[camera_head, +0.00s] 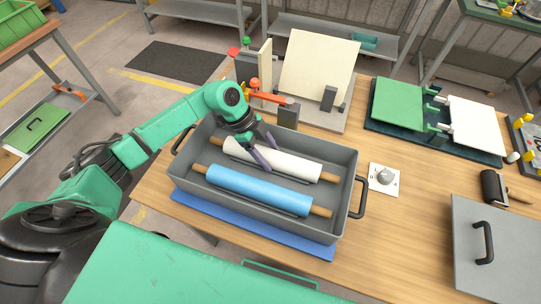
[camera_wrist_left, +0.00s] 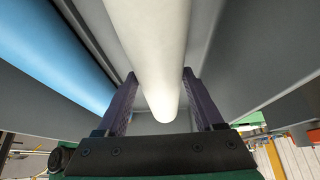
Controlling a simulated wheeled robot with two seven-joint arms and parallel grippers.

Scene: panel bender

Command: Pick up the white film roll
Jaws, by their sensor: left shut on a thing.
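The white film roll (camera_head: 278,161) has wooden end rods and lies in the grey tray (camera_head: 350,168), behind the blue film roll (camera_head: 258,190). My left gripper (camera_head: 263,150) reaches down into the tray and is shut on the white roll, left of its middle. In the left wrist view the white roll (camera_wrist_left: 150,45) runs between the two dark purple fingers (camera_wrist_left: 160,105), one on each side. The blue roll (camera_wrist_left: 55,60) shows to the left there. My right gripper is not in view.
The tray has black end handles (camera_head: 358,198) and stands on a blue mat (camera_head: 250,225) on the wooden table. A cream panel fixture (camera_head: 318,68) stands close behind. A round knob on a white plate (camera_head: 384,178) is to the right.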

